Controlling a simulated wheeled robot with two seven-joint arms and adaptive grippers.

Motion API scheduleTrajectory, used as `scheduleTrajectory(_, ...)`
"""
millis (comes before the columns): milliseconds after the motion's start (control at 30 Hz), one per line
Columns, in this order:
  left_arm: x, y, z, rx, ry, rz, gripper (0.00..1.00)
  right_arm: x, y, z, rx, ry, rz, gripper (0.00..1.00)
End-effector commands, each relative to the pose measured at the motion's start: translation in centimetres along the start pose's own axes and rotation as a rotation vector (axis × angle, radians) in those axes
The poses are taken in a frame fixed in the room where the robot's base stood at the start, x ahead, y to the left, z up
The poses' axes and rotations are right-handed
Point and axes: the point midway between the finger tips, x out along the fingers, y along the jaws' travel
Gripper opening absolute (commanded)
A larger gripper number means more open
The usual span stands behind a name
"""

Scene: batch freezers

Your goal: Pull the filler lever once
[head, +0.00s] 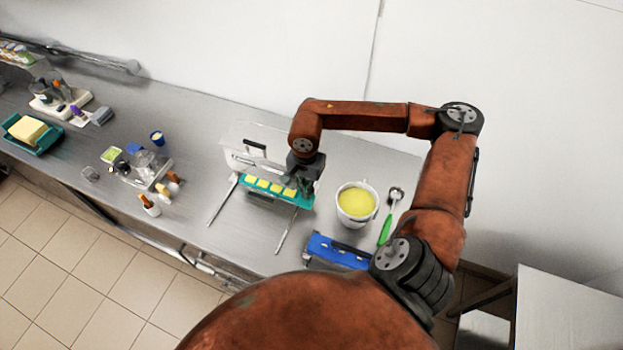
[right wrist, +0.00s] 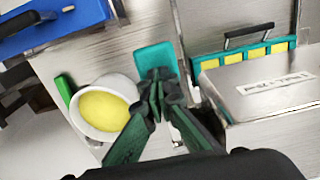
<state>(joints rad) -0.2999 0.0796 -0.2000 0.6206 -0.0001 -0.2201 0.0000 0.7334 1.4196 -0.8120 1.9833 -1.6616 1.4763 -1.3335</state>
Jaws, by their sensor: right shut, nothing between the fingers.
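The filler is a pale metal box (head: 243,145) on the steel bench, with a black handle on top. It shows at the right in the right wrist view (right wrist: 260,97), with a label on its lid. A teal mould tray (head: 251,182) with several yellow portions lies at its front, between two metal rails. My right gripper (right wrist: 155,88) is shut and empty, beside the filler. Its fingertips are close to a flat teal piece (right wrist: 153,56), perhaps the lever's end; I cannot tell if they touch. In the head view the arm hides this spot. My left gripper is out of view.
A white bucket of yellow mix (head: 356,218) stands right of the filler, with a green-handled scoop (head: 385,229) beside it. A blue case (head: 338,251) lies at the front edge. Small bottles and a butter tray (head: 38,143) stand at left.

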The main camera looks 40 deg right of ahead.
Motion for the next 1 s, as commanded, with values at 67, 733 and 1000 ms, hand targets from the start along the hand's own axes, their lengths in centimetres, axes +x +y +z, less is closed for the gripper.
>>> scheduleTrajectory(67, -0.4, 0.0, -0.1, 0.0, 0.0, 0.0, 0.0, -0.8, 0.1, 0.0, 0.0, 0.001, 0.001, 0.0)
scheduleTrajectory(733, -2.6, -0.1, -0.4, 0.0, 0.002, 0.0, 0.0, -5.8, 0.0, 0.0, 0.0, 0.001, 0.0, 0.0)
scheduleTrajectory(1000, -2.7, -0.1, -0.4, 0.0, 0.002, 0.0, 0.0, -6.1, 0.0, 0.0, 0.0, 0.0, 0.0, 0.0)
